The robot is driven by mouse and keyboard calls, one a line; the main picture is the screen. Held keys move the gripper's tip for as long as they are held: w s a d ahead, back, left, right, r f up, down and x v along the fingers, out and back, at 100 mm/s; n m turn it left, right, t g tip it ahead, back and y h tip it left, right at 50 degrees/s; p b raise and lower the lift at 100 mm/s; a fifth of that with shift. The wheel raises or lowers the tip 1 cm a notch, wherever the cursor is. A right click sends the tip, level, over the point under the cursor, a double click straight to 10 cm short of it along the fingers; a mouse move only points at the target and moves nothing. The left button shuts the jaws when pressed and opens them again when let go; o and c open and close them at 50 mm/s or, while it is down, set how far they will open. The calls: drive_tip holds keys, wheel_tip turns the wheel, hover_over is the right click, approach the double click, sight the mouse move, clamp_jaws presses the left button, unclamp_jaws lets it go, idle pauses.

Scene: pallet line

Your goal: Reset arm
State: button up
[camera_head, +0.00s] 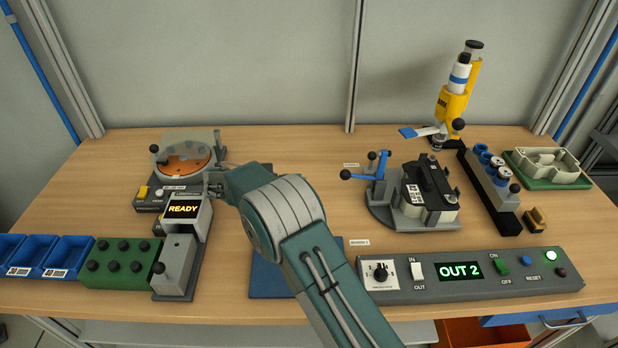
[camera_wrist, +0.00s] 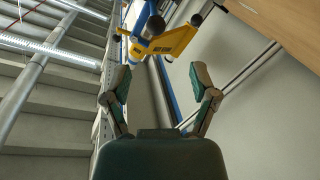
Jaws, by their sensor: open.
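My arm rises from the bottom of the head view and reaches over the middle of the bench, bent at a large grey joint. Beyond the fingertips the yellow press (camera_wrist: 165,42) shows tilted in the picture, apart from the fingers.
On the wooden bench (camera_head: 300,145) stand a dish with an orange disc (camera_head: 185,160), blue bins (camera_head: 68,255), a green block (camera_head: 120,262), a clamp fixture (camera_head: 410,195), a yellow press (camera_head: 455,100), a green tray (camera_head: 548,168) and a control panel (camera_head: 470,275) reading OUT 2. The back middle is clear.

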idle(0.4)
drive_tip(key=s+d+r+n+g+y, duration=0.3)
drive_tip(key=s+d+r+n+y, duration=0.35)
drive_tip(key=s+d+r, duration=0.75)
drive_tip(key=s+d+n+t+y, duration=0.3)
drive_tip(key=s+y, duration=0.7)
drive_tip(key=s, duration=0.9)
drive_tip(key=t, duration=0.2)
drive_tip(key=shift+s+f+t, duration=0.15)
drive_tip(key=shift+f+t, duration=0.1)
drive_tip(key=shift+t, duration=0.05)
drive_tip(key=shift+d, duration=0.1)
